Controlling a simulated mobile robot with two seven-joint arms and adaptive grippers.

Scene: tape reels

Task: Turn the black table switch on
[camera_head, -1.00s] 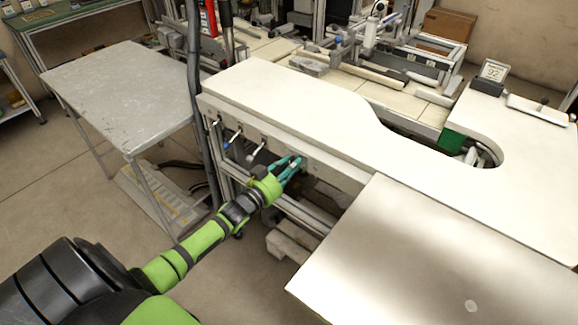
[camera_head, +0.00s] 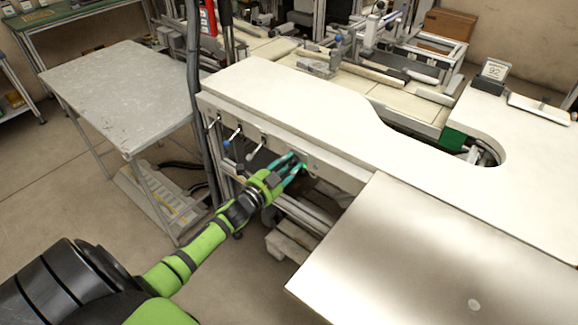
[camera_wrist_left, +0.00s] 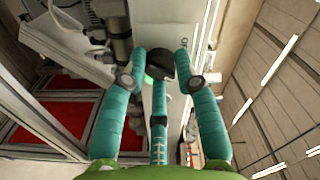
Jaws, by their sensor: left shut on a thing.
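My left gripper (camera_head: 297,163) is at the front face of the white table (camera_head: 290,97), below its top edge. The black switch (camera_wrist_left: 160,64) shows in the left wrist view as a dark round knob between the teal fingertips of the left gripper (camera_wrist_left: 160,58). The fingers are shut on it. A green glow shows beside the knob in the wrist view. In the head view the fingers hide the switch. The switch's exact turn angle cannot be read. My right gripper is not in view.
Several small levers (camera_head: 238,132) stick out of the table's front face, left of the gripper. A grey metal table (camera_head: 125,90) stands at the left. A pale flat panel (camera_head: 440,260) lies at the lower right. Bars run below the tabletop.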

